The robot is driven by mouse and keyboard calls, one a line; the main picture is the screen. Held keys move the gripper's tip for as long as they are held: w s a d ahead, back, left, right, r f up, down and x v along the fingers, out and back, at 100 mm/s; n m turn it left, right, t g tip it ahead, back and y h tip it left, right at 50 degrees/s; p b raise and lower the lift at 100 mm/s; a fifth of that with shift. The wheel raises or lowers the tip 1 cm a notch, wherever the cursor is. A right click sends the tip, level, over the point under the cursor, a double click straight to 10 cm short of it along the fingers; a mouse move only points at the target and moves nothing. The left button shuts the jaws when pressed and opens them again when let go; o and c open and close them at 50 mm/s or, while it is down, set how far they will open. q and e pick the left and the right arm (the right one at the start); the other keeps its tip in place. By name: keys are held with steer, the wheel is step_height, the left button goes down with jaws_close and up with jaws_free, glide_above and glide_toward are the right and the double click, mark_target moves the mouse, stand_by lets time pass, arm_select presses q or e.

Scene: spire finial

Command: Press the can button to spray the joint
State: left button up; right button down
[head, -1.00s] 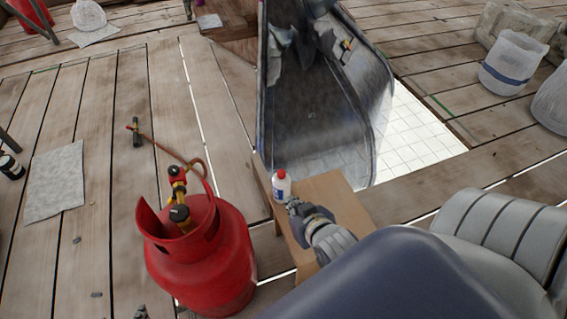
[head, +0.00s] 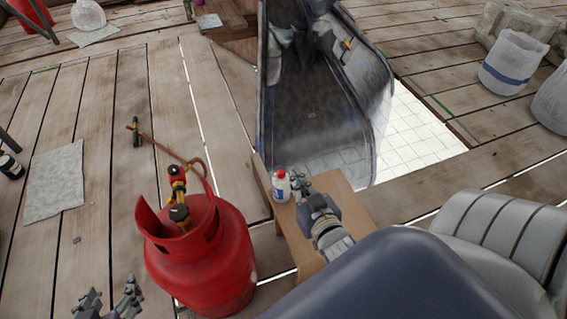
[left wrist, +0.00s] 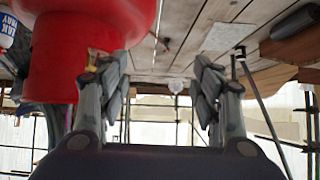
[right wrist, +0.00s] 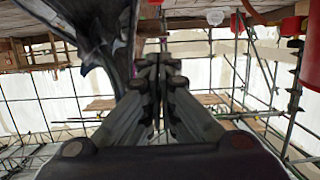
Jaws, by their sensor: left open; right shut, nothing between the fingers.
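A white spray can (head: 280,188) with a red cap and blue label stands upright on a small wooden box. Its label edge shows at the far left of the left wrist view (left wrist: 6,32). My right gripper (head: 300,181) is shut and empty, with its fingertips close beside the can's right side; I cannot tell whether they touch. Its closed fingers show in the right wrist view (right wrist: 160,70). My left gripper (head: 108,297) is open and empty at the bottom left. The red gas cylinder (head: 205,255) carries a valve (head: 178,188) with hose fittings; I cannot tell which joint is meant.
The wooden box (head: 345,203) stands right of the cylinder. A hose runs from the valve to a torch (head: 136,132) on the planks. A dark metal-clad structure (head: 315,110) rises behind the can, beside a floor opening (head: 415,135). A grey sheet (head: 55,182) lies at left.

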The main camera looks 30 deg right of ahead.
steer(key=b+x, duration=0.1)
steer(key=x, duration=0.4)
steer(key=b, duration=0.2)
glide_above(281, 173)
steer(key=s, duration=0.2)
steer(key=shift+w+a+f, duration=0.1)
steer(key=shift+a+f, duration=0.05)
steer(key=shift+f, duration=0.45)
step_height(281, 173, down, 4)
steer(key=shift+w+r+b, duration=0.1)
steer(key=shift+r+b, duration=0.05)
steer(key=shift+b, duration=0.6)
arm_select(q)
steer(key=w+d+r+t+h, duration=0.2)
steer(key=r+t, duration=0.4)
steer(key=r, duration=0.4)
steer(key=w+d+r+t+h, duration=0.2)
steer(key=r+t, duration=0.4)
steer(key=r, duration=0.4)
steer(key=shift+r+m+t, duration=0.3)
steer(key=shift+r, duration=0.1)
steer(key=shift+w, duration=0.1)
arm_select(e)
steer(key=shift+f, duration=0.25)
